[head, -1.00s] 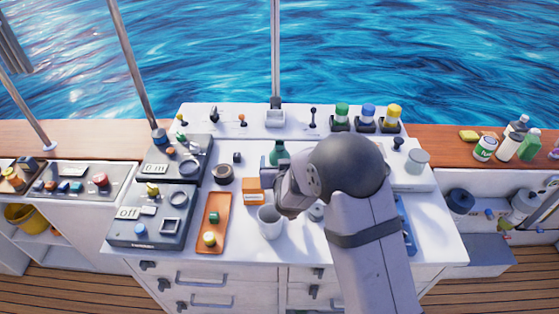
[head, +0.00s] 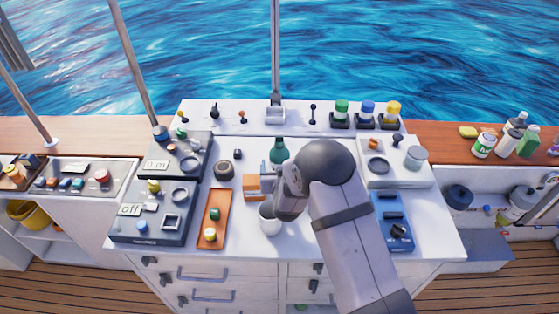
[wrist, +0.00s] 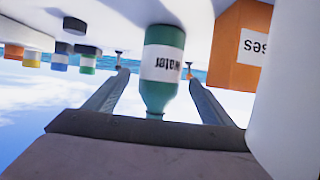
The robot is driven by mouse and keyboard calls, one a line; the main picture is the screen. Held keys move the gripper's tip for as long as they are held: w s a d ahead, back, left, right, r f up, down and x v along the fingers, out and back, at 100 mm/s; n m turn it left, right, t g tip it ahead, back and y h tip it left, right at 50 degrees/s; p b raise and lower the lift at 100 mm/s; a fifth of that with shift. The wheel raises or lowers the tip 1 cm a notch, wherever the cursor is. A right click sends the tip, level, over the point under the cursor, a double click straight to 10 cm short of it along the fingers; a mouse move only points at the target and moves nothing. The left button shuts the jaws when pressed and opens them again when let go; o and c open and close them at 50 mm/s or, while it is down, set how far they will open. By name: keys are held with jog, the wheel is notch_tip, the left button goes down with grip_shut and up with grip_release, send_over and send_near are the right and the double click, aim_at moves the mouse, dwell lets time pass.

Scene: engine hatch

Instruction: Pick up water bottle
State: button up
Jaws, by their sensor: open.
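The water bottle (head: 279,151) is green with a dark cap and stands upright on the white console. In the wrist view, which is upside down, the bottle (wrist: 164,60) shows its white "water" label and lies between the two finger lines. My gripper (head: 270,172) is open and empty, just in front of the bottle in the head view. In the wrist view, its fingers (wrist: 158,80) flank the bottle with a gap on each side. I cannot tell whether the fingertips reach past it. The bottle's lower part is partly hidden by my gripper in the head view.
An orange box (head: 252,188) stands close to the left of my gripper, and a white cup (head: 268,220) stands in front. An orange tray (head: 208,237) and control panels (head: 128,232) lie left. Coloured-capped containers (head: 367,115) stand on the back ledge.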

jog(key=shift+w, duration=0.1)
jog(key=p+x, duration=0.2)
jog(key=shift+w, duration=0.4)
jog(key=shift+p+x, duration=0.55)
jog(key=shift+x, duration=0.65)
jog(key=shift+f, duration=0.1)
jog(key=shift+s, duration=0.1)
jog(key=shift+a, duration=0.1)
jog(key=c, duration=1.4)
